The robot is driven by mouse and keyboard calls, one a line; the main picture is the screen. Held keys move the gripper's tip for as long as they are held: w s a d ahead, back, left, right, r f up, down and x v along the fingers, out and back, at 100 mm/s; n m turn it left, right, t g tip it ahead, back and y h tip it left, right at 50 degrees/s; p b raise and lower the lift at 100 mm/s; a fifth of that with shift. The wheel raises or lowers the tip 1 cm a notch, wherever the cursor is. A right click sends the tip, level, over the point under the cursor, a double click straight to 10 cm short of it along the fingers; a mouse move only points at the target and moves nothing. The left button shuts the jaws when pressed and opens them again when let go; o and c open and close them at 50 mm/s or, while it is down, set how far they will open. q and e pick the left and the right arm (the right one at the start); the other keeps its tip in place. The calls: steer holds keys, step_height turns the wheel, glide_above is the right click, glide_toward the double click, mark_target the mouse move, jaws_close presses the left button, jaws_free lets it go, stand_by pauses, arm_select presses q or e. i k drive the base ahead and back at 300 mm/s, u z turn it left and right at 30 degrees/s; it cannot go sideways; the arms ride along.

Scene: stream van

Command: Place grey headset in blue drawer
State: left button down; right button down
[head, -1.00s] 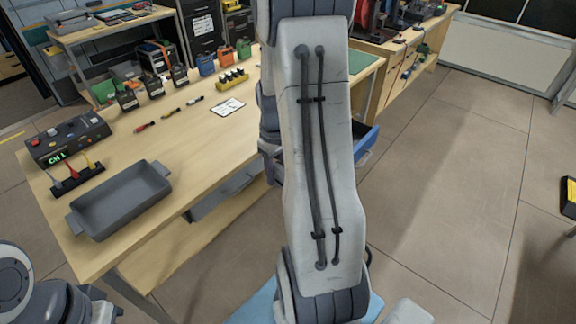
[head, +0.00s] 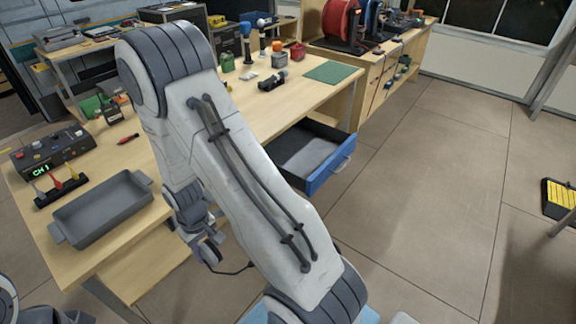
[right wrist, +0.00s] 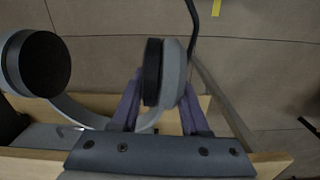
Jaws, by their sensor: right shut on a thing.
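My right gripper (head: 197,228) hangs beside the front edge of the workbench, partly hidden behind my own arm. In the right wrist view its fingers (right wrist: 160,105) are shut on one ear cup of the grey headset (right wrist: 172,75). The headset's other round cup (right wrist: 38,62) and its curved band show to the left there. In the head view a small part of the headset (head: 208,251) shows below the gripper, with a thin dark cable. The blue drawer (head: 331,168) is pulled open at the bench's right end. It looks empty. My left gripper is out of view.
A grey tray (head: 68,234) and a control box with a CH1 display (head: 40,160) stand on the bench's left part. A green mat (head: 332,72) and a dark device (head: 272,81) lie near the bench's far end. The floor right of the drawer is clear.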

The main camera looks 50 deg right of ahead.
mark_target(301, 158)
steer(key=k, duration=0.35)
steer(key=u, duration=1.65)
steer(key=k, duration=0.3)
steer(key=z, duration=2.25)
steer(key=i, duration=1.5)
